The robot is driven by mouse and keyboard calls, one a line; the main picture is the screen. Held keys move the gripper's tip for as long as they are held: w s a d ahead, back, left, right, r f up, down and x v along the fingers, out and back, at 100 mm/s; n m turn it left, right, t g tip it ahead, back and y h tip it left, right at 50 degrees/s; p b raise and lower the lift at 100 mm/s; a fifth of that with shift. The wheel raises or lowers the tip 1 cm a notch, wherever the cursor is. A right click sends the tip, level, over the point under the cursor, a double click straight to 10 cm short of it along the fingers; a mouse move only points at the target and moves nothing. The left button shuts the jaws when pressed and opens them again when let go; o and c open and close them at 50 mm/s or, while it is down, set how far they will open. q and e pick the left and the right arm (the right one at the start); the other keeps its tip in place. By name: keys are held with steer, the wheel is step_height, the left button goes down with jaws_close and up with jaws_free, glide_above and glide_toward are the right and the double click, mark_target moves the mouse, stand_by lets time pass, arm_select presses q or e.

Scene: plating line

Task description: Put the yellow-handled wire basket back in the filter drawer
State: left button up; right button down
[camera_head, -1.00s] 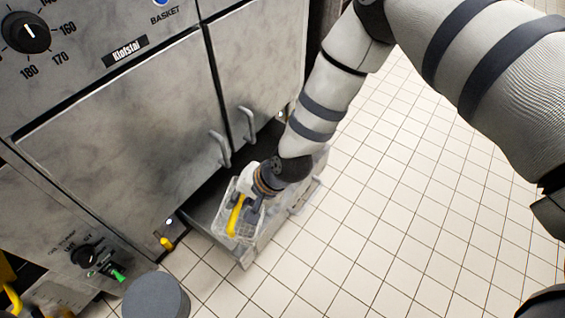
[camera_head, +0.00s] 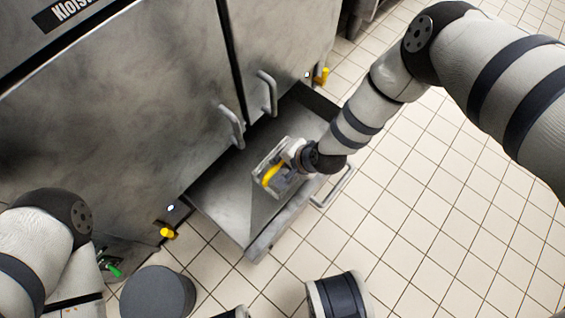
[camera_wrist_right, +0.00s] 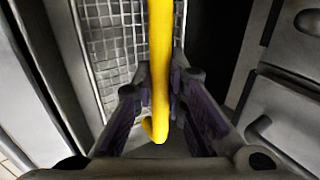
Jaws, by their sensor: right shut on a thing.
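The wire basket (camera_head: 272,160) is a small mesh basket with a yellow handle (camera_head: 271,174). In the head view it is within the outline of the open filter drawer (camera_head: 222,190), towards its right part; I cannot tell whether it touches the drawer floor. My right gripper (camera_head: 284,172) is at the handle. In the right wrist view, the yellow handle (camera_wrist_right: 160,75) runs between the fingers (camera_wrist_right: 158,105), which are shut on it, with the basket's mesh (camera_wrist_right: 108,45) behind. My left arm shows at the left edge, but its gripper is out of view.
The steel fryer cabinet (camera_head: 120,110) stands behind the drawer, with two door handles (camera_head: 231,126) jutting out above it. A drawer handle (camera_head: 333,188) is at the front. Yellow knobs (camera_head: 167,233) and a green lever (camera_head: 113,270) stick out low down. The tiled floor (camera_head: 430,220) is clear at right.

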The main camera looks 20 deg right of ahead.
step_height(320, 180, down, 3)
steer(key=shift+r+b, duration=0.1)
steer(key=shift+b, duration=0.3)
steer(key=shift+r, duration=0.2)
steer(key=shift+f, duration=0.15)
steer(key=c, duration=1.6)
jaws_free()
arm_select(q)
steer(key=shift+s+f, duration=0.2)
steer(key=shift+f, duration=0.25)
